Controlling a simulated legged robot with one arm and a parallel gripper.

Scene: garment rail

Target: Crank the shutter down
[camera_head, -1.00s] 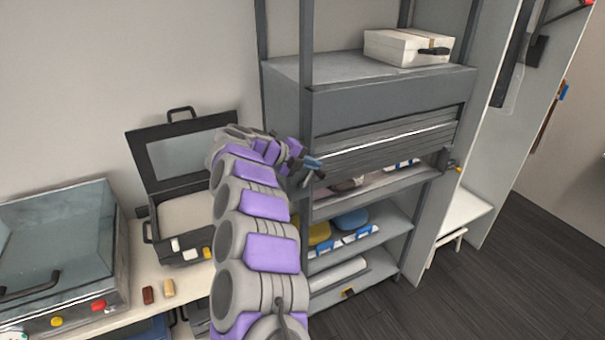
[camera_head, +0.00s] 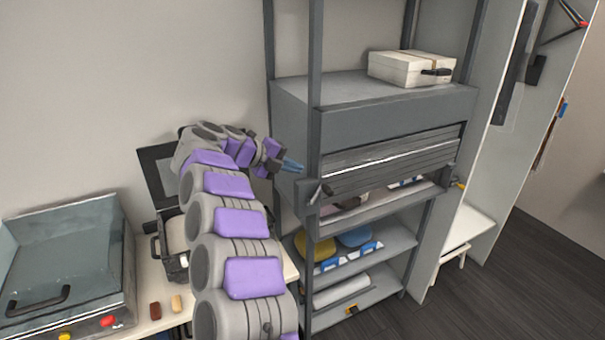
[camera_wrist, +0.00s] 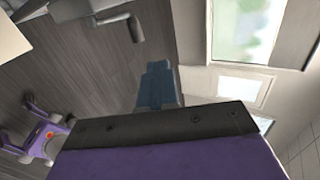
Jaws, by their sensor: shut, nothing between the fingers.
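The grey slatted shutter (camera_head: 390,163) hangs partway down over the front of a shelf bay, under a solid grey panel. A gap shows below it with items inside. The crank (camera_head: 319,192) is a small dark handle at the shelf's left front post. My gripper (camera_head: 293,166) is just above and left of the crank, apart from it, with its blue fingers shut and empty. In the wrist view the shut fingers (camera_wrist: 158,80) point over the floor. A grey handle-like part (camera_wrist: 134,27), probably the crank, shows beyond them to the upper left.
A white case (camera_head: 410,69) sits on top of the shutter housing. Lower shelves hold yellow and blue items (camera_head: 354,237). A bench at left carries a clear-lidded machine (camera_head: 65,265) and an open black case (camera_head: 158,175) behind my arm. Dark floor (camera_head: 500,270) is free at right.

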